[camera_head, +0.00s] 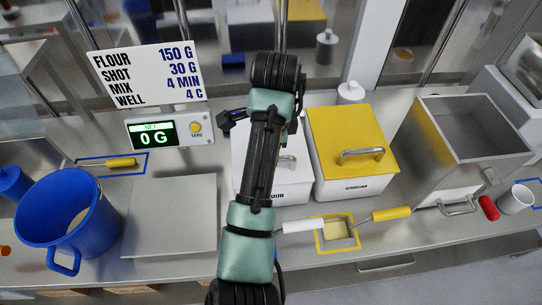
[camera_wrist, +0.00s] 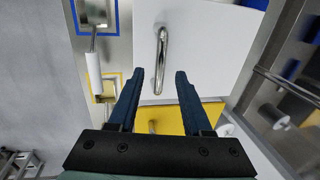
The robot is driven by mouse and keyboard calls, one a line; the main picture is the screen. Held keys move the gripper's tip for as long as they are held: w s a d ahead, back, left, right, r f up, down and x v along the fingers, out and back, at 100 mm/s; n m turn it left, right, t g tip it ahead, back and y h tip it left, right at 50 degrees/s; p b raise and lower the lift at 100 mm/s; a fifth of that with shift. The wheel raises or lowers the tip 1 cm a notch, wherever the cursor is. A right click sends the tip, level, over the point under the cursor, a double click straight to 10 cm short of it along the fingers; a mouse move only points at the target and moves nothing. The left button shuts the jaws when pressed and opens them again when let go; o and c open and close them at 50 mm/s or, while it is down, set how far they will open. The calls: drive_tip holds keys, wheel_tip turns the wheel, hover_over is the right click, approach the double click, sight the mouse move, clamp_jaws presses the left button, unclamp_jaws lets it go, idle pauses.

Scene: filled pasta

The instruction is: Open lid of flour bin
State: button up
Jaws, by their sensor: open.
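The white flour bin (camera_head: 294,193) stands on the counter, partly hidden behind my arm in the head view. Its white lid (camera_head: 299,140) is shut, with a metal bar handle (camera_head: 288,163). In the wrist view the lid (camera_wrist: 205,45) fills the upper middle, and the upright-looking handle (camera_wrist: 161,60) is in line with the gap between my fingers. My gripper (camera_wrist: 159,76) is open and holds nothing. Its fingertips appear on either side of the handle's lower end; whether they touch it or hover above cannot be told. In the head view my gripper is mostly hidden by the arm.
A yellow-lidded bin (camera_head: 348,140) stands close on the right, with an open steel container (camera_head: 463,140) beyond. Scoops lie in front, one with a yellow handle (camera_head: 390,214). A scale reading 0 G (camera_head: 170,215) and a blue pitcher (camera_head: 50,200) are left.

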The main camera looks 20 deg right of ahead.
drive_tip(key=shift+w+f, duration=0.2)
drive_tip(key=shift+f, duration=0.6)
drive_tip(key=shift+w+f, duration=0.15)
drive_tip(key=shift+f, duration=0.65)
clamp_jaws()
